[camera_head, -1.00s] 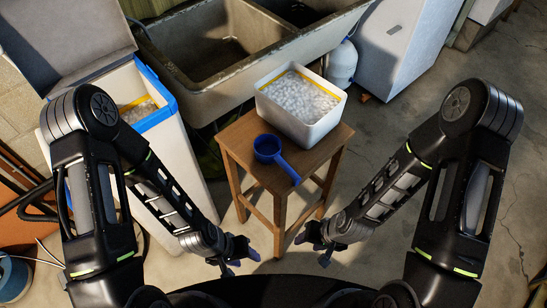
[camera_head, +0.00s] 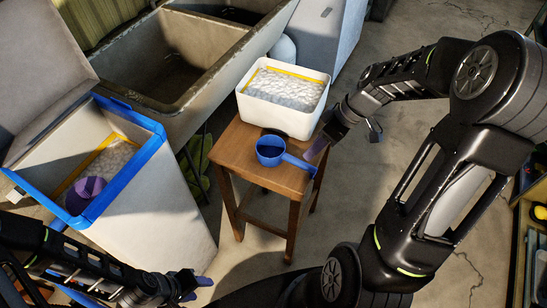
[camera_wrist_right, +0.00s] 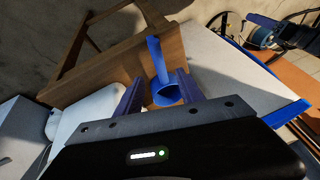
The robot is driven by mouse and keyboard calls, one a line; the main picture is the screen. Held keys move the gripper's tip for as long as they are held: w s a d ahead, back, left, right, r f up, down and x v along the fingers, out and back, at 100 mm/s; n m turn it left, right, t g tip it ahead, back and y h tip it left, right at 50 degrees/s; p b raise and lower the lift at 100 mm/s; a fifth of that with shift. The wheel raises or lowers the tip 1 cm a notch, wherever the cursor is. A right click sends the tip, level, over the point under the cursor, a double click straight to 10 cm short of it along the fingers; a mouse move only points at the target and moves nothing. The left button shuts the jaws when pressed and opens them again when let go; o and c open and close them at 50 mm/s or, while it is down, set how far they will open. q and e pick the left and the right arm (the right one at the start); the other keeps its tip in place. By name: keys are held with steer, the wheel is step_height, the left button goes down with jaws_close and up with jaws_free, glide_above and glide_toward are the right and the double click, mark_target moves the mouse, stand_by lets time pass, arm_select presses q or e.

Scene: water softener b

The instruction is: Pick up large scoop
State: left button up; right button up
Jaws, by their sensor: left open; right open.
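A blue scoop (camera_head: 270,152) lies on the wooden stool (camera_head: 226,148), its handle pointing right toward the stool's edge. My right gripper (camera_head: 345,141) is open and empty, just right of the handle. In the right wrist view the scoop's cup (camera_wrist_right: 168,95) shows between the open fingers (camera_wrist_right: 160,93), with its handle pointing up the picture. I see no contact with it. A purple, rounded object (camera_head: 87,194), perhaps another scoop, lies in the blue-rimmed bin. My left gripper (camera_head: 186,285) is open and empty at the lower left, below the bin.
A white tub (camera_head: 282,119) of white granules stands on the stool behind the scoop. The blue-rimmed bin (camera_head: 150,205) with its lid raised stands at left. A stone sink (camera_head: 200,90) is behind.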

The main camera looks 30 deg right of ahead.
mark_target(300, 161)
steer(key=shift+w+a, duration=0.1)
steer(key=shift+a, duration=0.05)
steer(key=shift+x, duration=1.3)
steer(key=p+x, duration=0.1)
steer(key=x, duration=0.4)
steer(key=shift+f, duration=0.1)
steer(key=shift+c, duration=0.5)
jaws_close()
